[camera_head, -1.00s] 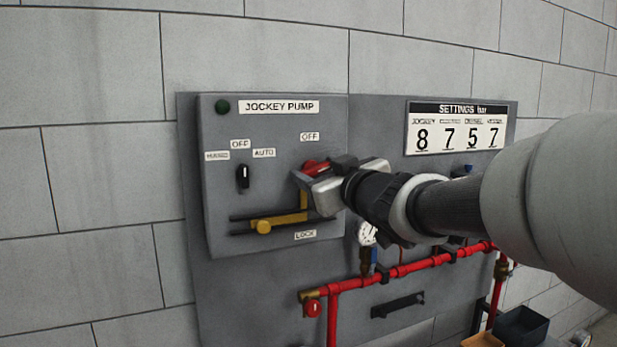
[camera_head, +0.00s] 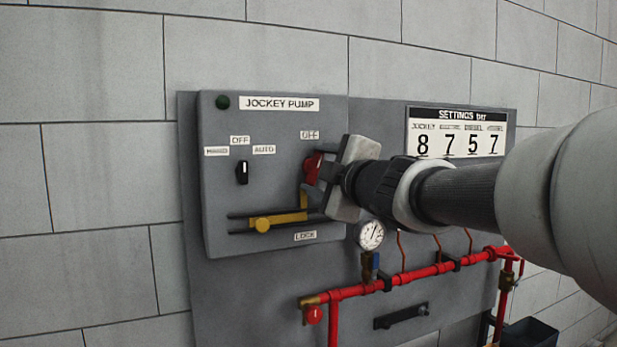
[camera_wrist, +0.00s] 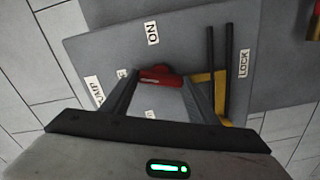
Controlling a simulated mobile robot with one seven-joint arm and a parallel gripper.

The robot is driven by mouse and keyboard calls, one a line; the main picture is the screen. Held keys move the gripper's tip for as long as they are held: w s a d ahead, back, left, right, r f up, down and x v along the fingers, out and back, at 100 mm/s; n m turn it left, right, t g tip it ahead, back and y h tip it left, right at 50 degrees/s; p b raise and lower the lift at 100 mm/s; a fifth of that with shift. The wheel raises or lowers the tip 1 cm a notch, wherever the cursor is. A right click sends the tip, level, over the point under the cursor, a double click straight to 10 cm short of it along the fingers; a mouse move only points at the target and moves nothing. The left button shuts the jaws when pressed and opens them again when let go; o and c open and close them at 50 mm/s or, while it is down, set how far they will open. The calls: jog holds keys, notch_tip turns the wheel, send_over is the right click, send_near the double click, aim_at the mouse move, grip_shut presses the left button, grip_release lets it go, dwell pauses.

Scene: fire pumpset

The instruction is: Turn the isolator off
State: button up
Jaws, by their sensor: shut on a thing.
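The isolator is a red handle (camera_head: 312,167) on the grey jockey pump panel (camera_head: 225,215), just below an OFF label (camera_head: 310,135). It stands roughly upright in the head view, partly hidden by my gripper (camera_head: 320,172). In the wrist view the red handle (camera_wrist: 158,76) lies between the tips of my gripper (camera_wrist: 160,84), which is shut on it. An ON label (camera_wrist: 152,33) shows beyond the handle there. A yellow lock bar (camera_head: 280,219) sits below the handle, beside the LOCK label (camera_head: 305,236).
A black selector knob (camera_head: 242,172) is left of the isolator. A pressure gauge (camera_head: 370,235) and red pipes (camera_head: 430,271) are below right of my gripper. The settings sign (camera_head: 456,130) hangs above my arm. A dark bin (camera_head: 531,333) stands at lower right.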

jog(key=n+b, duration=0.1)
jog(key=n, duration=0.2)
jog(key=shift+f+n, duration=0.1)
jog(key=shift+n, duration=0.5)
jog(key=o, duration=1)
jog(key=shift+o, duration=0.2)
jog(key=shift+s, duration=0.1)
jog(key=p+v, duration=0.3)
jog(key=v, duration=1.4)
jog(key=shift+s+d, duration=0.1)
